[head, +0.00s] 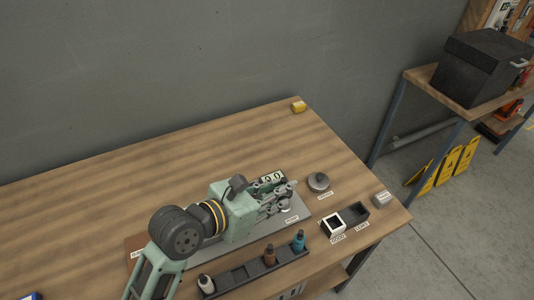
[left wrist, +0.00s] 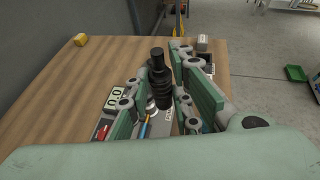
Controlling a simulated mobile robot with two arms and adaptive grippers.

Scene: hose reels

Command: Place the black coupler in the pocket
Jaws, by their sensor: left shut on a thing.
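My left gripper (head: 287,196) reaches over the grey board (head: 305,214) on the wooden table. In the left wrist view its fingers (left wrist: 160,92) are shut on the black coupler (left wrist: 158,75), a ribbed dark piece with a narrower top, standing roughly upright between them. In the head view I cannot make the coupler out among the fingers. A dark rack (head: 237,276) with pockets lies at the table's front, holding a white (head: 206,283), a brown (head: 269,255) and a teal (head: 298,241) piece. Room shows between the white and brown ones. My right gripper is not in view.
A gauge reading 0.0 (head: 272,178) stands beside my gripper. To the right are a round grey knob (head: 319,182), a white-rimmed box (head: 333,224), a black box (head: 355,212) and a grey block (head: 382,199). A yellow block (head: 298,106) sits at the back. The table's back left is clear.

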